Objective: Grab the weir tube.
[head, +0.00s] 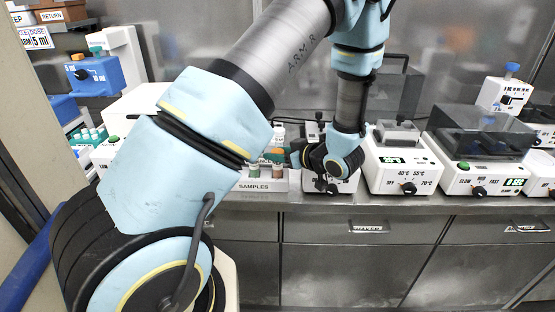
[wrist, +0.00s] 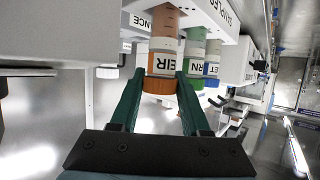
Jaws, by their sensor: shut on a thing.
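The weir tube (wrist: 162,58) has an orange cap and a white label on which "EIR" reads. In the wrist view it stands between the two green fingers of my gripper (wrist: 158,80), which are shut on it near the cap. Its far end runs up to the white sample rack (wrist: 216,14); I cannot tell whether it is still seated there. In the head view the rack, marked SAMPLES (head: 262,186), sits on the bench just left of my wrist, and my arm hides part of it.
A green-capped tube (wrist: 194,50) and a blue-capped tube (wrist: 212,62) stand close beside the weir tube. In the head view a white heater (head: 400,165) and a dark-lidded shaker (head: 480,150) stand to the right. The bench's front edge is clear.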

